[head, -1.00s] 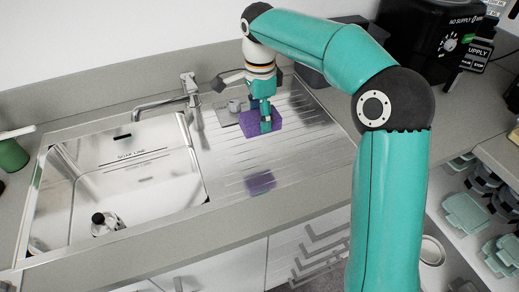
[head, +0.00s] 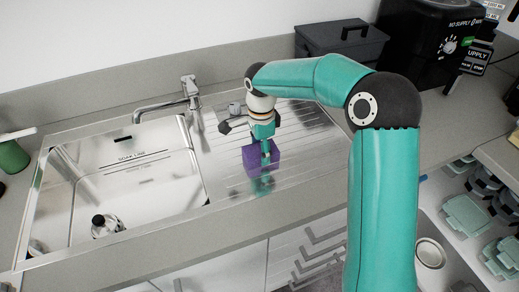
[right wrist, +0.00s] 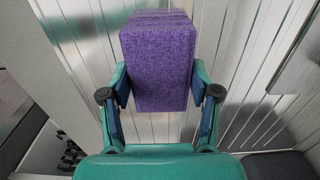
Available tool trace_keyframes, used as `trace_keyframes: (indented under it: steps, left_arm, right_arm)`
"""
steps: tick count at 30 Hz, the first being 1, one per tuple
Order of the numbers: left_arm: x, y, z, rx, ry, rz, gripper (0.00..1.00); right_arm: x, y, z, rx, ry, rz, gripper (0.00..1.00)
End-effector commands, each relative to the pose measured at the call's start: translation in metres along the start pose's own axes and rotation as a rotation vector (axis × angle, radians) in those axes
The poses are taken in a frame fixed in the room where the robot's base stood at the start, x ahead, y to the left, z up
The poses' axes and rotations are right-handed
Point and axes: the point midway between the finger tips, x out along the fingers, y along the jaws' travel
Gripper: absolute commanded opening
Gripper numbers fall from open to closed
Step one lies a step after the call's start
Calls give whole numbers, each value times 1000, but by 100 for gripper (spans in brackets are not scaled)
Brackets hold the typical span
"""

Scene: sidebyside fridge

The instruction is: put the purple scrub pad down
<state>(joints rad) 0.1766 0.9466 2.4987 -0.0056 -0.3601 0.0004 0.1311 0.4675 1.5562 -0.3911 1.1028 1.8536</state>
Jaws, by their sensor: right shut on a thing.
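The purple scrub pad (head: 248,160) is a block held over the ribbed metal drainboard (head: 310,140) to the right of the sink. My right gripper (head: 266,154) is shut on it from above, with the fingers on two opposite sides. In the right wrist view the pad (right wrist: 160,65) sits between the two fingers (right wrist: 160,108), with the drainboard grooves behind it. Its reflection lies close under it; I cannot tell whether its bottom touches the metal. My left gripper is not in view.
The empty-looking sink basin (head: 140,180) and its tap (head: 165,104) are to the left. A dark lidded box (head: 342,42) and a black machine (head: 430,40) are at the back right. Drainboard around the pad is clear.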

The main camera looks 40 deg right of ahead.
Motion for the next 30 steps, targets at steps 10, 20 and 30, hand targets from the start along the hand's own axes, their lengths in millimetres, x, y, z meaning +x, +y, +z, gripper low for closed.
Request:
trace_keyframes:
  steps: [10, 20, 30]
  left_arm:
    - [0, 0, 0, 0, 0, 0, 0]
    - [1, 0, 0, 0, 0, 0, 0]
    - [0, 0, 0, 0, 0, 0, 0]
  right_arm:
    - [2, 1, 0, -1, 0, 5, 86]
    - [-11, 0, 0, -1, 0, 0, 86]
    - [-75, -1, 1, -1, -1, -2, 86]
